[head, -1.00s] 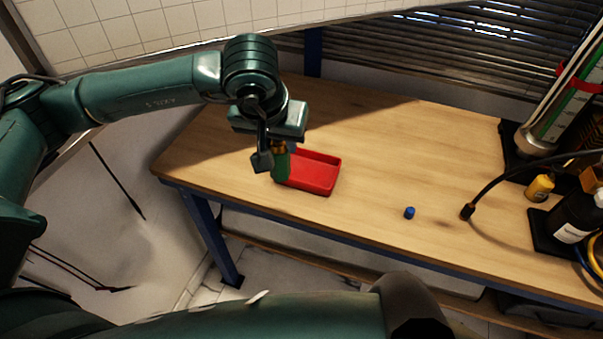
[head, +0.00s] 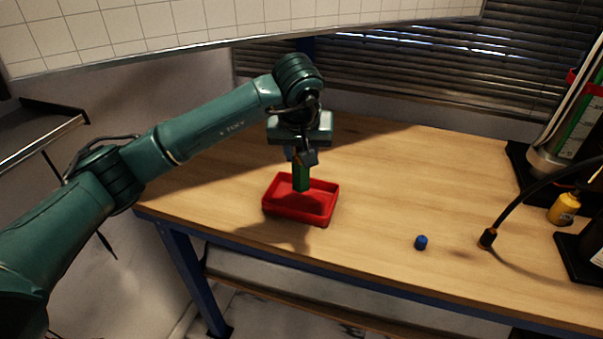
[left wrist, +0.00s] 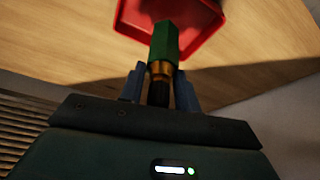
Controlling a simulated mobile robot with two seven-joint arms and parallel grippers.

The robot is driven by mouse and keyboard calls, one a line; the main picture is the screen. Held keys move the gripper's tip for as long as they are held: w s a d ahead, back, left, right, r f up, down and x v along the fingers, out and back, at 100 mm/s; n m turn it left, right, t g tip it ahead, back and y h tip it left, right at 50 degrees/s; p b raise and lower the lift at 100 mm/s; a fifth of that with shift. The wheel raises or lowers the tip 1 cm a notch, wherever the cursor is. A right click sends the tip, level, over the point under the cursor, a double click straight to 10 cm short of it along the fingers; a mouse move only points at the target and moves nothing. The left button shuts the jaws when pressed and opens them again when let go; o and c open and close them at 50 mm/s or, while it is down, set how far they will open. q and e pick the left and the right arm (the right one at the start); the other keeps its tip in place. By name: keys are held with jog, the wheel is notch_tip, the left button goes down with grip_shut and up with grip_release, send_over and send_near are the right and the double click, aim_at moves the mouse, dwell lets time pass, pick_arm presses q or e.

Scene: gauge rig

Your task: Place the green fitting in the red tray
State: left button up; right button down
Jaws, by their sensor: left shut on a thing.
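The green fitting (head: 301,177) is a green block with a brass-coloured collar. It hangs from my left gripper (head: 302,156), over the red tray (head: 282,212). The left wrist view shows the fitting (left wrist: 164,42) between the two blue-grey fingers of my left gripper (left wrist: 160,84), which is shut on it. In that view the fitting overlaps the wall of the red tray (left wrist: 206,40). Whether its lower end touches the tray floor I cannot tell. The tray lies on the wooden table near its left front part. My right gripper is not in view.
A small blue cap (head: 421,242) lies on the wooden table (head: 400,180) right of the tray. A black cable with a dark end (head: 488,238) and a yellow bottle (head: 564,208) are at the right. The table between tray and cap is clear.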

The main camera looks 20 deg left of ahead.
aim_at(301, 170)
pick_arm(q)
jog(key=shift+f, duration=2.1)
jog(key=shift+f, duration=0.25)
jog(key=o, duration=1.1)
jog(key=shift+c, duration=0.2)
jog(key=shift+r, duration=0.1)
